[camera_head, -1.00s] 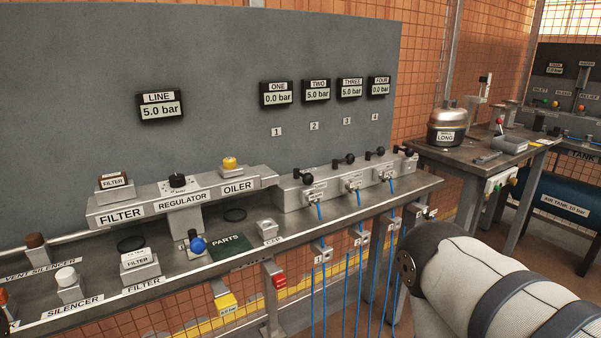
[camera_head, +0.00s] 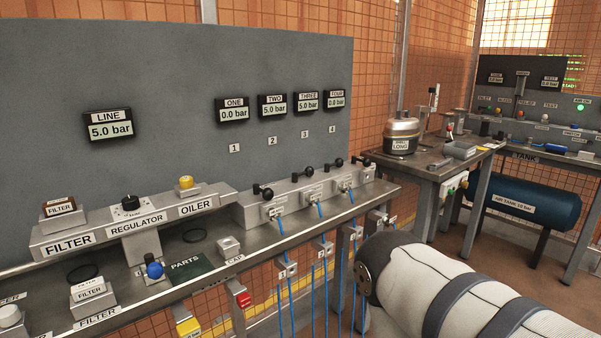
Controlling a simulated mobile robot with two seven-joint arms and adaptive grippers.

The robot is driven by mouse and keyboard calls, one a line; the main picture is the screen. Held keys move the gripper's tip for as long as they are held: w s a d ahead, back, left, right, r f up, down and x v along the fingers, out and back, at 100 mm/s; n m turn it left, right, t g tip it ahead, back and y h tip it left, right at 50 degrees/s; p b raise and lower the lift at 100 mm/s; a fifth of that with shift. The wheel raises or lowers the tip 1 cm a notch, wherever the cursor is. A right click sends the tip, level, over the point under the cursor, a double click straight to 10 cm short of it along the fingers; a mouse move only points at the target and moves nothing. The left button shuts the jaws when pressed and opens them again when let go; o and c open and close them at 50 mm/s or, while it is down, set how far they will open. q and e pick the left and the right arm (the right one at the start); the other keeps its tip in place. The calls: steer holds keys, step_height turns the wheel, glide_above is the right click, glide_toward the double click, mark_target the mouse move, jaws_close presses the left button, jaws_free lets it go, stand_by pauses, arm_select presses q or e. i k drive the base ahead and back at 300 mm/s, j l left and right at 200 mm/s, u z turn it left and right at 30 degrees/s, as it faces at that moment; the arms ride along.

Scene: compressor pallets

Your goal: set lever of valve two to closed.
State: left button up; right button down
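The valve block (camera_head: 285,203) is on the grey bench in the head view, with a row of four black-knobbed levers on top. Counting from the left, the lever of valve two (camera_head: 309,171) lies with its knob to the right, along the block. The lever of valve one (camera_head: 266,193) has its knob turned toward the front. The display TWO (camera_head: 272,105) reads 5.0 bar; the display ONE (camera_head: 232,109) reads 0.0 bar. Neither gripper is in view. A pale padded link of my arm crosses the lower right, apart from the levers.
The regulator unit (camera_head: 137,226) stands left of the valve block. Blue hoses (camera_head: 319,209) hang from the block's front. A side table with a metal tank (camera_head: 401,136) stands at the right. A blue air tank (camera_head: 527,203) is beyond it. Space above the levers is clear.

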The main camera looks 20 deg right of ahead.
mark_target(309, 172)
steer(key=i+l+u, duration=0.1)
steer(key=l, duration=0.25)
steer(key=i+l, duration=0.1)
steer(key=l, duration=0.3)
steer(key=i+l+u, duration=0.15)
steer(key=l, duration=0.6)
steer(key=i+u, duration=0.05)
